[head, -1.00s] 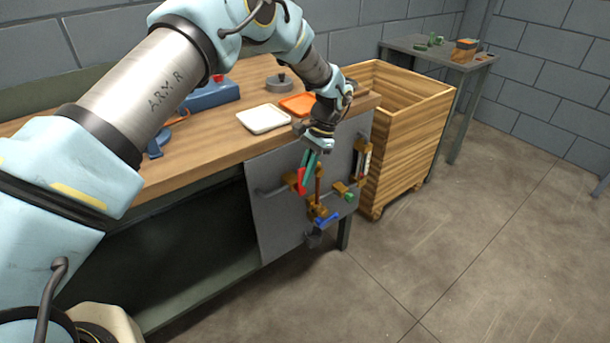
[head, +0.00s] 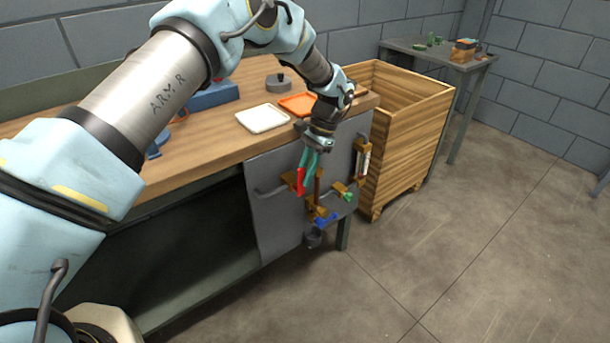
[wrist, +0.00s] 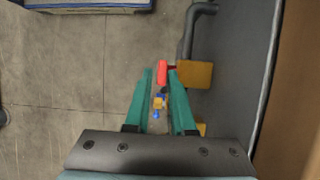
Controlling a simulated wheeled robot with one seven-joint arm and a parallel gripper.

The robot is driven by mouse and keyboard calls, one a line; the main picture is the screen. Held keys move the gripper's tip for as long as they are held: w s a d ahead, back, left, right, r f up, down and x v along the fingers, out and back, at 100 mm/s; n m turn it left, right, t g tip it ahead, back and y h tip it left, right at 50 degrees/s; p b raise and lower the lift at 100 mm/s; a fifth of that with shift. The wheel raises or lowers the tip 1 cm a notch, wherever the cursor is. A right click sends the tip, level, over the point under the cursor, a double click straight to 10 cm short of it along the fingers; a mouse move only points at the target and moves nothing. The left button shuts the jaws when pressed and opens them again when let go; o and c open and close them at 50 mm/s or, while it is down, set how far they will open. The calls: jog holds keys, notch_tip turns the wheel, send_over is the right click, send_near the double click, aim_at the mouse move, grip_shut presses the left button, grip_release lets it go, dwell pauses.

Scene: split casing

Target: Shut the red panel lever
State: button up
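The red lever (head: 300,181) sits on an orange-brown mount on the grey panel (head: 272,215) at the workbench front, its red part pointing down. My gripper (head: 308,168) is right at it, pointing down, with two teal fingers spread apart. In the wrist view the red lever (wrist: 162,72) shows between the fingertips, closer to the right finger (wrist: 180,100) than to the left finger (wrist: 145,98). I cannot tell whether a finger touches it. Part of the lever and its mount is hidden behind the fingers in the head view.
Close by on the panel are a blue lever (head: 326,218), a green-tipped fitting (head: 347,196), a white-and-red fitting (head: 365,162) and a grey handle bar (wrist: 194,30). A wooden crate (head: 410,135) stands right of the bench. The floor in front is clear.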

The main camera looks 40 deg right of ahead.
jog(key=b+v, duration=0.2)
jog(key=v, duration=0.8)
jog(key=shift+r, duration=0.2)
jog(key=shift+s+d, duration=0.1)
jog(key=shift+d, duration=0.05)
